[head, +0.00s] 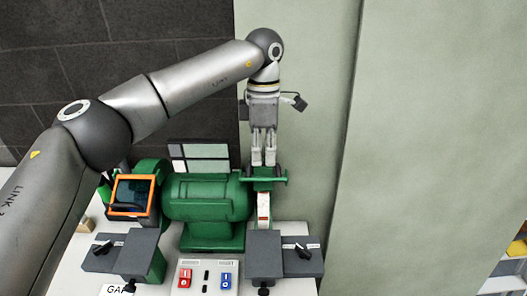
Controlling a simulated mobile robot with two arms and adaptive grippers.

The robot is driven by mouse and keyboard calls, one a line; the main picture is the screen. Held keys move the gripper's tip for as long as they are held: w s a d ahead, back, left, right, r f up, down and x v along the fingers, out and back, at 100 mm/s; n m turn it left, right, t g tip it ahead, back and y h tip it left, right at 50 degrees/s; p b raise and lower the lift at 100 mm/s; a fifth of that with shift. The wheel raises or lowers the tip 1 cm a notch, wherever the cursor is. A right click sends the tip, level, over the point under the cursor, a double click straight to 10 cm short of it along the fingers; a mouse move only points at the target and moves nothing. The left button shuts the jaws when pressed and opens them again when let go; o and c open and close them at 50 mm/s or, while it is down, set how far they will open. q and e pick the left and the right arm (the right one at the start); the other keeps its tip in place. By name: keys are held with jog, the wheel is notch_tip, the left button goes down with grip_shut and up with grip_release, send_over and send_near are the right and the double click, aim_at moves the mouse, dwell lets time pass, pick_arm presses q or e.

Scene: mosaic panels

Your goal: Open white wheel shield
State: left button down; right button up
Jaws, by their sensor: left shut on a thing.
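A green bench grinder (207,198) stands on a pale table. On its right side, a white wheel (264,211) shows as a narrow pale strip above the right tool rest. Above it is the white wheel shield (279,180), seen almost edge-on as a thin green bar. My left gripper (263,160) points down at this shield from above, with its fingers shut on its upper part. The fingertips partly hide the hold. My right gripper is not in view.
An orange-framed shield (133,195) is at the grinder's left side. Grey tool rests (121,251) (284,256) with dark knobs flank a panel with a red switch (185,277) and a blue switch (226,280). A pale green wall panel (430,130) stands close on the right.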

pick_arm(q)
jog(key=shift+w+a+f, duration=0.15)
jog(key=shift+w+f, duration=0.05)
jog(key=shift+f, duration=0.45)
jog(key=c, duration=1.7)
grip_release()
jog(key=shift+w, duration=0.1)
jog(key=shift+c, duration=0.2)
jog(key=shift+o, duration=1.1)
jog(key=shift+w+f, duration=0.15)
jog(key=shift+w, duration=0.2)
